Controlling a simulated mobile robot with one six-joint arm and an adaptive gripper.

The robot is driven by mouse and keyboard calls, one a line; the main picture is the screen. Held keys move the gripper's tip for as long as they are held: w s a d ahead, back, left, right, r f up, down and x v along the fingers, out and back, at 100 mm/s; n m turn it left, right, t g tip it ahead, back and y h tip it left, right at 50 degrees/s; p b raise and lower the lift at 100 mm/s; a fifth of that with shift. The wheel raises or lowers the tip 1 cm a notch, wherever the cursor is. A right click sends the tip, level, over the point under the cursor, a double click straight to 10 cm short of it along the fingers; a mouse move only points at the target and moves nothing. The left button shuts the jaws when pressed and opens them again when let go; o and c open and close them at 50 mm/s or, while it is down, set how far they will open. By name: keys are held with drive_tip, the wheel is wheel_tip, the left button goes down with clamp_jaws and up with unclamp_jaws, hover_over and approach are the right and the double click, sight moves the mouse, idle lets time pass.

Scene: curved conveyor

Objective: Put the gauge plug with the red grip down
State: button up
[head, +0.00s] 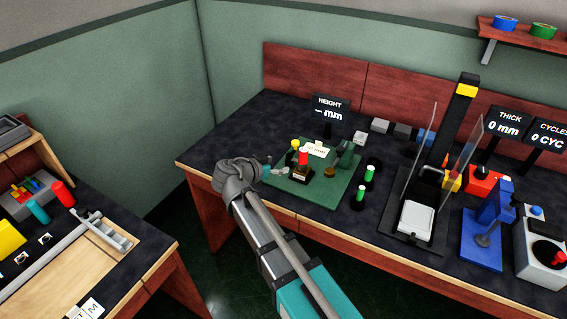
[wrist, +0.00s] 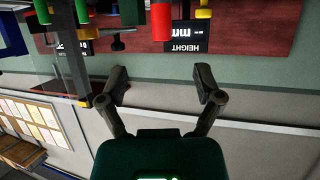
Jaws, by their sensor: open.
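The gauge plug with the red grip (head: 303,157) stands upright at a small dark labelled block (head: 302,173) on the green mat (head: 328,192). Whether it is seated in the block I cannot tell. A red grip also shows at the top edge of the upside-down wrist view (wrist: 202,5). My gripper (wrist: 161,82) is open, with nothing between its fingers. In the head view it is at the mat's left side, left of the red grip, partly hidden by my wrist.
A yellow-topped piece (head: 294,145) stands beside the red grip. Green-gripped plugs (head: 369,171) stand to the right. The height display (head: 331,108) is behind the mat; a clear-shielded press (head: 416,215) stands further right. The dark tabletop (head: 222,152) is clear at left.

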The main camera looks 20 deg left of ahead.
drive_tip(key=w+d+r+m+g+y+p, duration=0.1)
drive_tip(key=w+d+r+m+g+p, duration=0.25)
drive_tip(key=w+g+p, duration=0.6)
wheel_tip(320, 180, up, 6)
drive_tip(key=m+g+y+p, duration=0.3)
drive_tip(key=y+p, duration=0.1)
drive_tip(key=p, duration=0.7)
hover_over(303, 150)
drive_tip(key=shift+d+n, duration=0.15)
drive_tip(key=shift+n, duration=0.1)
drive_tip(key=shift+s, duration=0.1)
wheel_tip(303, 150, down, 9)
drive_tip(key=b, duration=0.8)
drive_tip(key=shift+r+b, duration=0.15)
drive_tip(key=shift+b, duration=0.15)
drive_tip(key=shift+w+f+b, duration=0.2)
drive_tip(key=shift+f+b, duration=2.4)
